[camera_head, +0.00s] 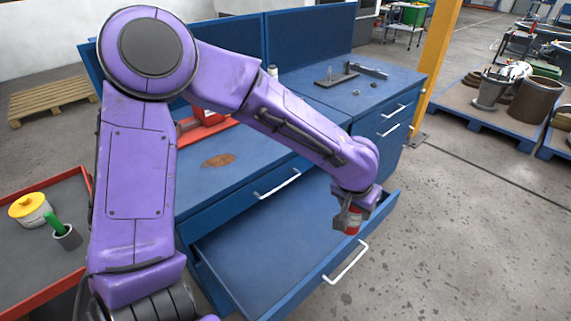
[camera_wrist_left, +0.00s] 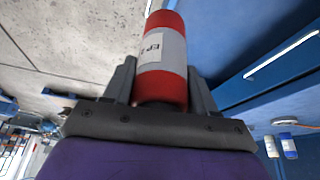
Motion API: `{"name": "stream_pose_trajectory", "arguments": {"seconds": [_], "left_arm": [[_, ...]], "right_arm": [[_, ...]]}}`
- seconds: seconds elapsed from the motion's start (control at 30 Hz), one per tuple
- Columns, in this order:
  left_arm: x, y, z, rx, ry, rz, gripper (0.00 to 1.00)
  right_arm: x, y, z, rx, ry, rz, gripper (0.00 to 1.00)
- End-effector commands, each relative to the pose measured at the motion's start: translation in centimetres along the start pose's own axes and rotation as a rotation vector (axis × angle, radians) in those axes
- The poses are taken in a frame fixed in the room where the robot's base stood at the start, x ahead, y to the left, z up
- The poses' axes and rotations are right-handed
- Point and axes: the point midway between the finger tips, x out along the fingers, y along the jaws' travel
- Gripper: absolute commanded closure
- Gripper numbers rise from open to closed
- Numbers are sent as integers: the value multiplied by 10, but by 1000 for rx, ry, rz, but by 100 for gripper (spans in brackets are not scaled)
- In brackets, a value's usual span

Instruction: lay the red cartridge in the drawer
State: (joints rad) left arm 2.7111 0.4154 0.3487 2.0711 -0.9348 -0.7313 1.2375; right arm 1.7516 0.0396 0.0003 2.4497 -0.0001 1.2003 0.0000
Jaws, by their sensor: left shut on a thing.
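The red cartridge (camera_wrist_left: 162,60) has a white label band and sits between the two fingers of my left gripper (camera_wrist_left: 160,82) in the left wrist view. In the head view my left gripper (camera_head: 348,220) is at the end of the purple arm, with the red cartridge (camera_head: 353,222) partly hidden in it. It is over the right side of the open blue drawer (camera_head: 265,240). The drawer's bare floor shows; the arm hides part of it. I cannot tell the exact height of the cartridge above the drawer. My right gripper is not in view.
The blue workbench (camera_head: 225,180) stands behind the drawer, with a red object (camera_head: 205,115) and a brown patch on top. The drawer handle (camera_head: 345,262) sticks out at the front.

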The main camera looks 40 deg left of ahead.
Motion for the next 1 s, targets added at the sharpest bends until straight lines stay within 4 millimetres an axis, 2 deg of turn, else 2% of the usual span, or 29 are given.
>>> {"name": "stream_pose_trajectory", "arguments": {"seconds": [0.03,0.13,0.2,0.3,0.4,0.47,0.57,0.8,0.9,1.0], "left_arm": [[27,-8,19,-37,2,-33,82],[63,-33,46,-187,7,-98,82],[85,-58,60,-336,11,-155,82],[94,-88,65,-514,12,-221,82],[94,-110,64,-631,10,-268,82],[93,-118,62,-671,7,-282,82],[103,-125,50,-693,2,-289,82],[156,-144,0,-694,0,-288,82],[186,-151,-8,-691,-3,-291,82],[208,-155,-15,-692,0,-290,82]], "right_arm": [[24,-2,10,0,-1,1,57],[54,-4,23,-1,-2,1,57],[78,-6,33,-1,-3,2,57],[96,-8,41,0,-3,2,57],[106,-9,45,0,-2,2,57],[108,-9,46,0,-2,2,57],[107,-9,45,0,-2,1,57],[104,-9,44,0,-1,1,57],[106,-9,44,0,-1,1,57],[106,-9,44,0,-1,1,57]]}}
